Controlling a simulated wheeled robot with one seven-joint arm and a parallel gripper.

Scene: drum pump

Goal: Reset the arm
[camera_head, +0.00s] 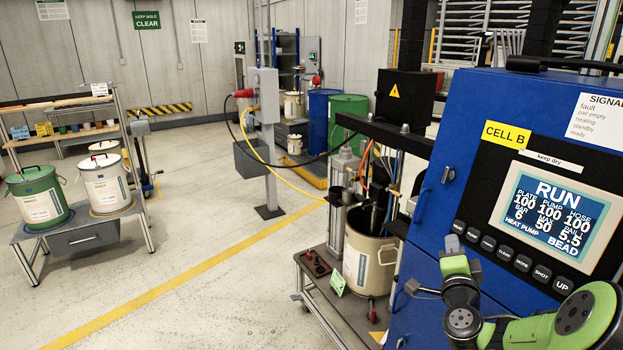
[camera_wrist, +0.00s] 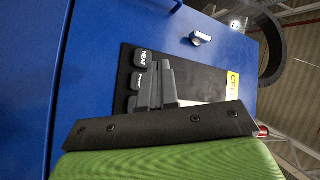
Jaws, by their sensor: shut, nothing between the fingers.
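My gripper (camera_wrist: 163,75) is shut and empty in the wrist view. Its grey fingers are together in front of the dark button panel on the blue cabinet (camera_wrist: 95,60). Part of the button row, one key reading HEAT (camera_wrist: 143,60), shows beside the fingers. I cannot tell whether the fingertips touch the panel. In the head view my green and grey arm (camera_head: 462,305) is at the lower right, in front of the blue cabinet (camera_head: 440,200). The cabinet's screen (camera_head: 555,215) reads RUN, with the button row (camera_head: 510,258) below it.
A cream pail (camera_head: 368,262) stands under the pump on a low cart (camera_head: 335,300) left of the cabinet. A bench at left holds a green pail (camera_head: 38,197) and a white pail (camera_head: 107,185). A black handle (camera_wrist: 272,45) curves near the cabinet. Open floor (camera_head: 200,220) lies between.

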